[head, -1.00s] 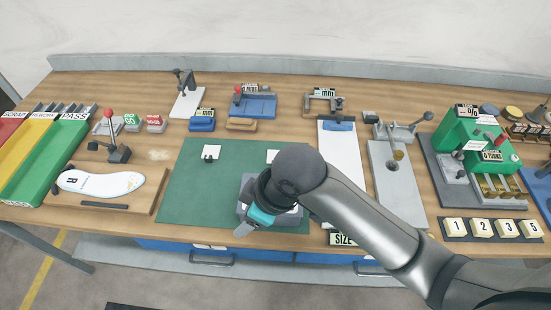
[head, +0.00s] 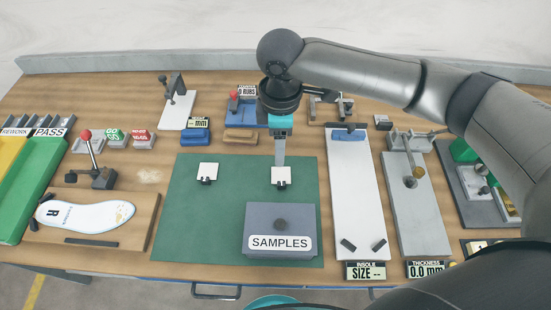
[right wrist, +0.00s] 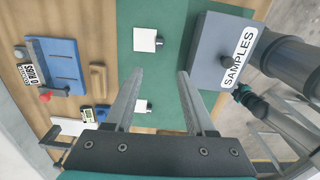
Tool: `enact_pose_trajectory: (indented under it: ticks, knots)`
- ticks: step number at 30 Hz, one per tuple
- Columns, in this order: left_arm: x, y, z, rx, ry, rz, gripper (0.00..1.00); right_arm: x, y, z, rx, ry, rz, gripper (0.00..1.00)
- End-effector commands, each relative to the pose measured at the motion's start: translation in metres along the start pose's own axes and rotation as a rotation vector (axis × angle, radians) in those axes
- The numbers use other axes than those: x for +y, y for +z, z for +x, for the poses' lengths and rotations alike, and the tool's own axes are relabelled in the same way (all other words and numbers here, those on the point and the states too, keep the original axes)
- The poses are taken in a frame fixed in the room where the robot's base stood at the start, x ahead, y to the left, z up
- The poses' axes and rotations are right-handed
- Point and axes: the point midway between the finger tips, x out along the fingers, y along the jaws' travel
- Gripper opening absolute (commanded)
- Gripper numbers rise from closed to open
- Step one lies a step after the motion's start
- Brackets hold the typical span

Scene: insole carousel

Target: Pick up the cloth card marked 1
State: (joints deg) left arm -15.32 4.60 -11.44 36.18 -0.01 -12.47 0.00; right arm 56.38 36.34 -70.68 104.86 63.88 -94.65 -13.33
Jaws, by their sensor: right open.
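The pale card marked 1 (head: 483,246) sits in a dark tray (head: 466,247) at the right edge of the head view; only part of it shows past my right arm, and the other numbered cards are hidden. My right gripper (head: 280,163) is open and empty, pointing down above the green mat, just over a blank white card with a black clip, well left of the tray. The right wrist view shows its two fingers (right wrist: 161,75) spread with nothing held between them. I cannot make out my left gripper in either view.
A grey SAMPLES box (head: 281,232) stands at the front of the green mat (head: 190,220). Another clipped white card (head: 208,172) lies to the left. A white insole sizing board (head: 355,190) and a thickness gauge (head: 410,215) stand between the mat and the tray.

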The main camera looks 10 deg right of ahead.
Motion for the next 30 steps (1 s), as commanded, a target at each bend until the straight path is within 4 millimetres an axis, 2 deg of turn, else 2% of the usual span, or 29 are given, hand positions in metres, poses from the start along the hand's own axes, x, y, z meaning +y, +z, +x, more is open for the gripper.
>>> enact_pose_trajectory:
  ticks: [5, 9, 12, 16, 23, 30]
  knots:
    - [0.004, 0.02, 0.001, -0.03, 0.005, 0.001, 0.5, 0.0, 0.001, 0.018, -0.004, -0.003, 0.001, 0.55]
    - [0.007, 0.039, 0.004, -0.058, 0.009, 0.001, 0.5, 0.0, 0.001, 0.049, -0.004, -0.003, 0.002, 0.55]
    - [0.008, 0.045, 0.006, -0.068, 0.01, 0.001, 0.5, 0.0, 0.001, 0.07, -0.004, -0.002, 0.001, 0.55]
    - [0.007, 0.044, 0.009, -0.066, 0.01, 0.001, 0.5, 0.0, 0.001, 0.09, -0.002, -0.001, 0.001, 0.55]
    - [0.005, 0.029, 0.011, -0.042, 0.007, 0.001, 0.5, 0.001, 0.002, 0.105, -0.003, 0.0, 0.0, 0.55]
    - [0.005, 0.027, 0.016, -0.036, 0.006, 0.001, 0.5, 0.001, 0.007, 0.14, -0.002, -0.001, 0.0, 0.55]
